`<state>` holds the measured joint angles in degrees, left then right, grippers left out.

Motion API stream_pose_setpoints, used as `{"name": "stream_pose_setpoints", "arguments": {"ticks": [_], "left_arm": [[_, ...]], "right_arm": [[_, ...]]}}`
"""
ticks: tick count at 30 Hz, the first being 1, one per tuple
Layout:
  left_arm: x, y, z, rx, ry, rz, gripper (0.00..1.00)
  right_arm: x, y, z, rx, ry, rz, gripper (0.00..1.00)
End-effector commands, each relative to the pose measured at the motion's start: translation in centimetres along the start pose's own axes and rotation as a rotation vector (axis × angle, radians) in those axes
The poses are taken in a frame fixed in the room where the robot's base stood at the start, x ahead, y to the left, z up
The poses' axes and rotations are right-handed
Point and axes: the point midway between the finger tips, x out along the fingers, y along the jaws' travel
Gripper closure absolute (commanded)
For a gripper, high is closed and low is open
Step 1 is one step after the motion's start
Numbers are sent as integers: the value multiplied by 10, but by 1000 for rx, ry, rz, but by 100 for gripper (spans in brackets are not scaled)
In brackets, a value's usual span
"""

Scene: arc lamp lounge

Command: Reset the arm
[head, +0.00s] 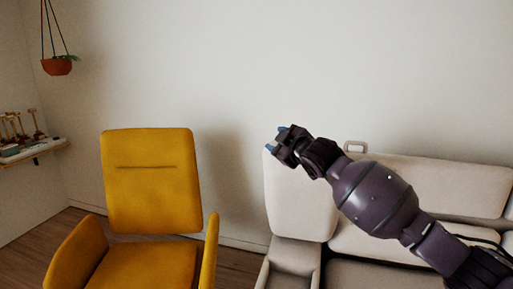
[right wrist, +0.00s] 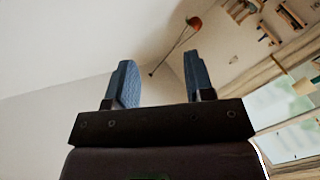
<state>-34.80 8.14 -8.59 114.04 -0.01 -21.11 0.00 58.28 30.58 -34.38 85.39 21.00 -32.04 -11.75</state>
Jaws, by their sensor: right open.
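My right arm comes in from the right in the head view and is raised in front of the sofa. Its gripper (head: 277,140) points up and to the left, near the top of the sofa's left back cushion. In the right wrist view the two blue fingers of the right gripper (right wrist: 158,85) stand wide apart with nothing between them but wall and a distant hanging planter. My left gripper is not in view.
A yellow armchair (head: 152,180) stands at left. A pale sofa (head: 440,185) fills the right, behind my arm. A wall shelf (head: 33,149) with small items and a hanging planter (head: 57,67) are at far left. The wall (head: 230,60) above is bare.

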Motion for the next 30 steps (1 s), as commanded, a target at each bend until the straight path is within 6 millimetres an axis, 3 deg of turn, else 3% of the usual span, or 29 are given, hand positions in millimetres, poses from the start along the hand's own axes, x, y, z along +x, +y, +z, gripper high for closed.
{"name": "stream_pose_setpoints", "arguments": {"ticks": [1, 6, 17, 30], "left_arm": [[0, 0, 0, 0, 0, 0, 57], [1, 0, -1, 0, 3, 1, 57], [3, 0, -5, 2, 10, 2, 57], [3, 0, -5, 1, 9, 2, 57]], "right_arm": [[-7, -18, 11, 42, 12, -3, 52], [-35, -60, 41, 169, 43, 14, 52], [-111, -132, 118, 404, 16, 82, 52], [-236, -214, 219, 603, -171, 195, 52]]}}
